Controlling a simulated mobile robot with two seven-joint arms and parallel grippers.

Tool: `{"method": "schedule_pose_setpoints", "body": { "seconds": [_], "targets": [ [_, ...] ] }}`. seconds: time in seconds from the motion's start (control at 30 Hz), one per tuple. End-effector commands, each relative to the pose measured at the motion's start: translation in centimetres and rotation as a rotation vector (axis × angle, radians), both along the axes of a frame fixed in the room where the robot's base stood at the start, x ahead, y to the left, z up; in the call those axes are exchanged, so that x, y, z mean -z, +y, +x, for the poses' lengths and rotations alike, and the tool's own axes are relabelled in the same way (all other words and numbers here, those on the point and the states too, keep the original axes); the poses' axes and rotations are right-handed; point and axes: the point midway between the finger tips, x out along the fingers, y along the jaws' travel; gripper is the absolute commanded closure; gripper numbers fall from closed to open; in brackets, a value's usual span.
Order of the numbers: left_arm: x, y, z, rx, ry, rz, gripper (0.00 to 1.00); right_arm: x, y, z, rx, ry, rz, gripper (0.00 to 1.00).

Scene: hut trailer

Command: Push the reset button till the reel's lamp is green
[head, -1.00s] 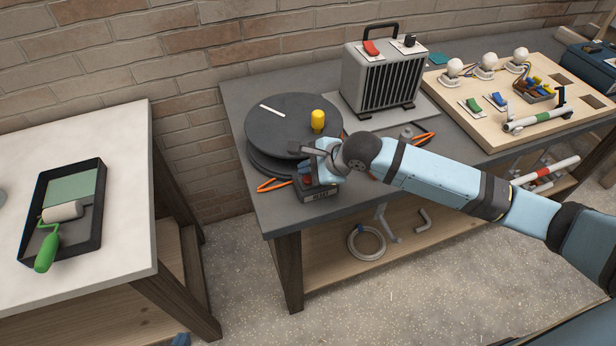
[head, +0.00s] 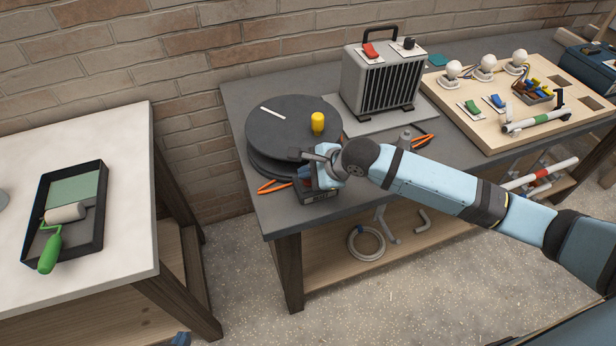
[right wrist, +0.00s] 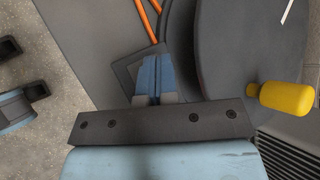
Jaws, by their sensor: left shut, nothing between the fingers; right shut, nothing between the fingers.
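The dark cable reel (head: 285,125) lies flat on the grey bench, with a yellow knob (head: 318,122) and a white stripe on top. A small dark control box (head: 319,195) sits at its front edge; it also shows in the right wrist view (right wrist: 122,72). My right gripper (head: 304,174) is shut and empty, with its blue fingertips (right wrist: 152,68) pointing down over the box. The fingers and wrist hide the button and the lamp, so I cannot tell the lamp's colour or contact. My left gripper's blue fingertips (head: 181,339) just show at the bottom edge, shut and empty.
An orange cable (head: 272,187) runs beside the box. A heater (head: 382,80) stands behind, and a wooden board (head: 490,130) with bulbs and switches is to the right. A white table (head: 120,135) with a paint tray (head: 97,225) is at the left. Floor separates the two.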

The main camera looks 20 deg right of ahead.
Motion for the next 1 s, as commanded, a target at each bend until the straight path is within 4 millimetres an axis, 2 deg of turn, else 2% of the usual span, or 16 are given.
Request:
{"method": "schedule_pose_setpoints", "body": {
  "seconds": [1.0],
  "targets": [
    [-0.3, 0.02, -0.02, 0.0, 0.002, 0.001, 1.0, 0.83, -0.04, 0.0, 0.001, 0.002, 0.0, 1.0]
  ]
}}
